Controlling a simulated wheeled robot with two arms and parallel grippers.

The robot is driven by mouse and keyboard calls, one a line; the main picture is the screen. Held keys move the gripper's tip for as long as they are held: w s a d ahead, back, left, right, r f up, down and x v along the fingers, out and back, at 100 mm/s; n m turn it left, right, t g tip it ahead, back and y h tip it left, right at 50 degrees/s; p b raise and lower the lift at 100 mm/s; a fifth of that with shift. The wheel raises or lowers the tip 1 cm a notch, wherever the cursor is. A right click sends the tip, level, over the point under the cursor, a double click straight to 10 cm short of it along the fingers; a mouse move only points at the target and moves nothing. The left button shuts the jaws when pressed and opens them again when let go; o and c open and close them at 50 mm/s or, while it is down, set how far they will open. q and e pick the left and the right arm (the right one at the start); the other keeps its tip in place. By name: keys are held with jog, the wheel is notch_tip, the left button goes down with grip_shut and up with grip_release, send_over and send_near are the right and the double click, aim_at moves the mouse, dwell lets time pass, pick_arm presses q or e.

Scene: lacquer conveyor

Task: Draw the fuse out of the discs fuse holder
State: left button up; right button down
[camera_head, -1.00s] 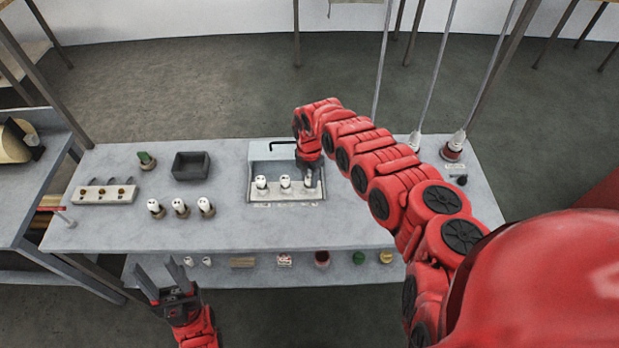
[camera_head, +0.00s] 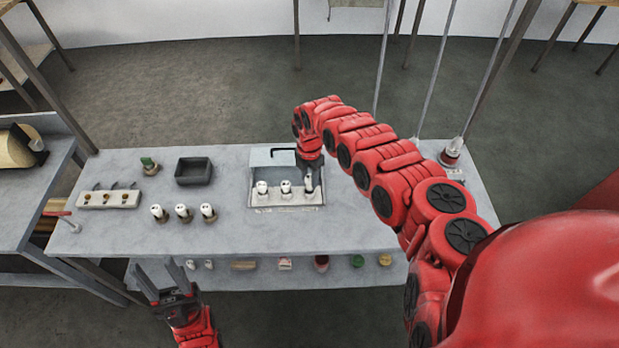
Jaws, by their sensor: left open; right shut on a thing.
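A pale fuse box (camera_head: 260,158) with its lid raised stands at the back middle of the grey table. Several white fuse pieces sit in a row in it, among them a left one (camera_head: 262,187) and a middle one (camera_head: 285,187). My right gripper (camera_head: 309,182) is over the right end of the row, pointing down, shut on the rightmost fuse (camera_head: 309,187). The fuse is mostly hidden by the gripper, and I cannot tell whether it is still seated. My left gripper (camera_head: 163,285) is open and empty in front of the table's front edge.
Several white-topped pieces (camera_head: 182,212) stand left of the box. A dark tray (camera_head: 194,171), a green-topped piece (camera_head: 149,165) and a pale strip with hooks (camera_head: 108,198) lie further left. A lower shelf (camera_head: 220,276) holds small items. The table's front middle is clear.

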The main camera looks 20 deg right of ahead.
jog(key=shift+r+p, duration=0.75)
jog(key=shift+r, duration=0.55)
jog(key=shift+r+p, duration=1.15)
jog(key=shift+r, duration=0.4)
jog(key=shift+f, duration=0.1)
